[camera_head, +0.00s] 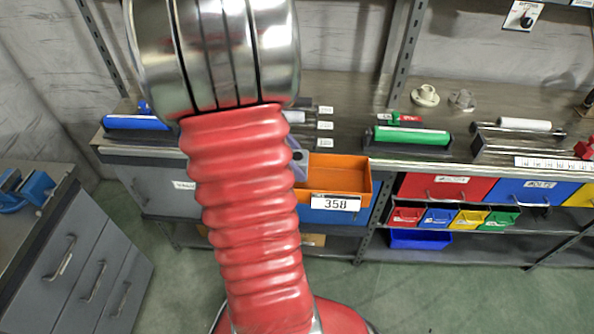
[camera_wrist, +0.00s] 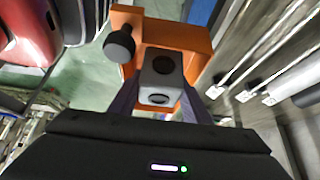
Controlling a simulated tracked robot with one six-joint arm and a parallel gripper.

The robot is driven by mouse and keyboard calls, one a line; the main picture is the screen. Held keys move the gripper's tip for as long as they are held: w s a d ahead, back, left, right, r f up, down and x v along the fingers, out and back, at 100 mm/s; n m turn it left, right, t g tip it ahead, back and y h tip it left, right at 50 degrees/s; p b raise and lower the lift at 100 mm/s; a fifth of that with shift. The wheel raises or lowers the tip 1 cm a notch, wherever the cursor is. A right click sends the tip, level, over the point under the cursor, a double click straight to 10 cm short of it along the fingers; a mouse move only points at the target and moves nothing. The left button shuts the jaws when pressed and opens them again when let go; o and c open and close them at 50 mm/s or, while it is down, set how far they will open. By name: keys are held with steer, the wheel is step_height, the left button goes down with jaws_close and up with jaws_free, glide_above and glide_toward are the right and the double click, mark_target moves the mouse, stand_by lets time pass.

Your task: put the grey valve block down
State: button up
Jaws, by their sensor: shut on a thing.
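The grey valve block (camera_wrist: 150,79) is between the purple fingers of my gripper (camera_wrist: 161,90) in the wrist view. Two dark round openings show on it. My gripper is shut on it. A black round knob shows up and left of the block; I cannot tell whether it belongs to it. The orange bin (camera_wrist: 188,30) lies behind the block in that view. In the head view my red arm hides the block and most of my gripper; a small purple part shows beside the left side of the orange bin (camera_head: 340,168), labelled 358.
A long workbench (camera_head: 345,100) runs along the wall, with a green roller (camera_head: 411,136) right of the bin and a white roller (camera_head: 524,124) further right. Small coloured bins (camera_head: 455,218) sit below. A grey drawer cabinet (camera_head: 75,270) stands at left. Green floor is open at lower right.

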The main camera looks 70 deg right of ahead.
steer(key=shift+f, duration=1.85)
steer(key=o, duration=1.2)
steer(key=shift+f, duration=0.1)
steer(key=v, duration=1.2)
